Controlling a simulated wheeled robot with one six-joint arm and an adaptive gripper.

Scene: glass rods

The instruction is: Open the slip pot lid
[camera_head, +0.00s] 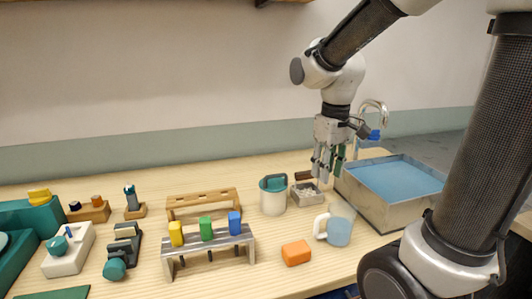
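The slip pot appears to be the pale cylinder (272,203) standing upright mid-table. A teal lid (273,184) shows at its top; I cannot tell whether it is fully seated. My gripper (328,172) points down to the right of the pot and somewhat above it, near a small grey tray. It is apart from the pot and lid. Its fingers look spread, with nothing visible between them.
An orange block (296,253) lies in front. A rack with coloured blocks (180,252) stands left.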

